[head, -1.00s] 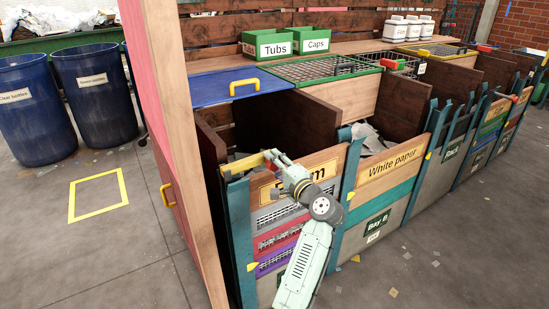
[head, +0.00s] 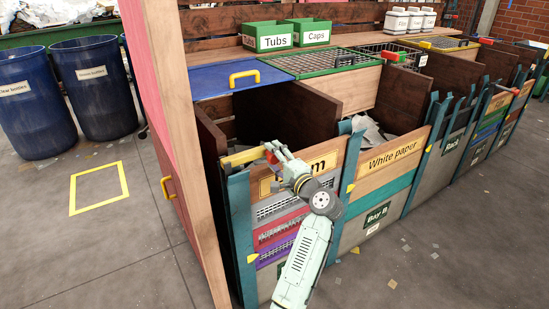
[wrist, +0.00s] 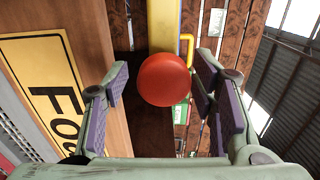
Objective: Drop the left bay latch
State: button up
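The left bay's latch is a yellow bar (head: 243,156) across the top of the front panel (head: 323,158), with a red ball knob (head: 271,156) at its right end. The bar lies roughly level. In the wrist view the red knob (wrist: 164,80) sits between my fingers, with the yellow bar (wrist: 163,25) behind it. My gripper (head: 276,153) is at the knob and open. It also shows in the wrist view (wrist: 160,92), its purple pads on either side of the knob, with a gap at the left and a very small one at the right. The panel's label is partly hidden by my gripper.
A wooden post (head: 170,150) with pink boarding stands close left of the bay. The White paper bay (head: 393,158) adjoins at the right. A blue lid (head: 222,80) with a yellow handle is behind. The floor in front of the bays is open.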

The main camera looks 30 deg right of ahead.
jog(key=s, duration=1.2)
jog(key=shift+d, duration=0.2)
